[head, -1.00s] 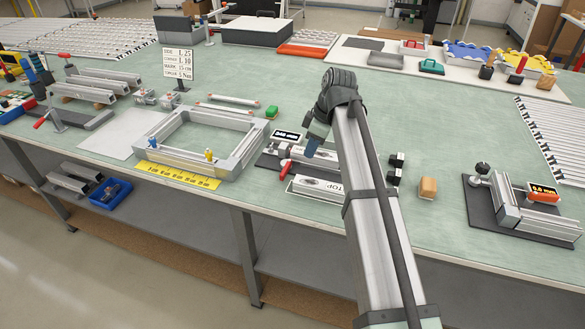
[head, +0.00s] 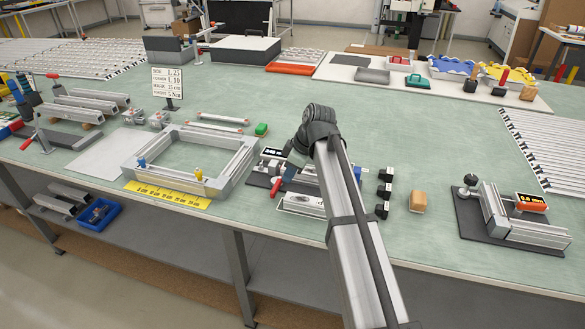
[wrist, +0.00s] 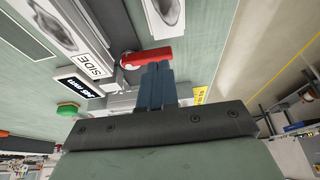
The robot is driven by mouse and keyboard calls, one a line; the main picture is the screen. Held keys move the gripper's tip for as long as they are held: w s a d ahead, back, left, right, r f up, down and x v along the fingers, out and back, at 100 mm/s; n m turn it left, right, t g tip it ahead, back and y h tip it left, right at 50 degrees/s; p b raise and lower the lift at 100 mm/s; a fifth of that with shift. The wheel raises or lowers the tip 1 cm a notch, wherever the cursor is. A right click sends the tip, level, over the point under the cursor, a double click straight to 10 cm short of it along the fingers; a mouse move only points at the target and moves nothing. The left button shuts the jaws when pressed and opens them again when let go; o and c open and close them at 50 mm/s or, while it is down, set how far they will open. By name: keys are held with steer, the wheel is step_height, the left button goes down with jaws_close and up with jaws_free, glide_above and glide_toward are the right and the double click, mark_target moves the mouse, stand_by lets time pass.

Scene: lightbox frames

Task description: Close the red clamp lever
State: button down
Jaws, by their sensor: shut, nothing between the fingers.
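The red clamp lever (head: 276,187) sticks out at the front left of a clamp fixture on a dark base plate (head: 257,181), near the bench's front edge. In the wrist view the red lever (wrist: 147,57) lies across the picture just beyond my fingertips, its rounded pivot end to the left. My gripper (head: 283,178) is shut and empty, its blue fingers (wrist: 155,85) together. The fingertips are right beside the lever and overlap it in view; I cannot tell whether they touch. My arm hides part of the fixture. A SIDE label (wrist: 95,65) and a black display (wrist: 78,87) show beside the lever.
An aluminium frame (head: 238,170) with a yellow ruler (head: 165,194) stands left of the fixture. Several black blocks (head: 384,192) and a wooden block (head: 418,201) stand to the right. Another clamp fixture (head: 510,215) is farther right. The bench behind is mostly clear.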

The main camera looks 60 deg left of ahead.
mark_target(272, 191)
steer(key=shift+x, duration=2.75)
steer(key=shift+s+a+m+t, duration=0.1)
steer(key=shift+s+m+t, duration=0.25)
steer(key=shift+m, duration=0.45)
steer(key=shift+s+a+m+t+y, duration=0.2)
steer(key=shift+s+m, duration=0.2)
steer(key=shift+m, duration=0.2)
steer(key=shift+s+a+m+t+y, duration=0.2)
steer(key=shift+s+m, duration=0.15)
steer(key=shift+m, duration=0.25)
steer(key=m, duration=0.1)
steer(key=s+a+m+t, duration=0.1)
steer(key=m, duration=0.1)
steer(key=shift+s+a+m, duration=0.15)
steer(key=shift+a+m, duration=0.1)
steer(key=shift+m, duration=0.05)
steer(key=a+m, duration=0.1)
steer(key=s+a+m+t, duration=0.1)
steer(key=m, duration=0.1)
steer(key=shift+m+t, duration=0.25)
steer(key=shift+m, duration=0.05)
steer(key=shift+a+m+t, duration=0.4)
steer(key=shift+a+m, duration=0.2)
steer(key=shift+m, duration=0.5)
steer(key=shift+a, duration=0.75)
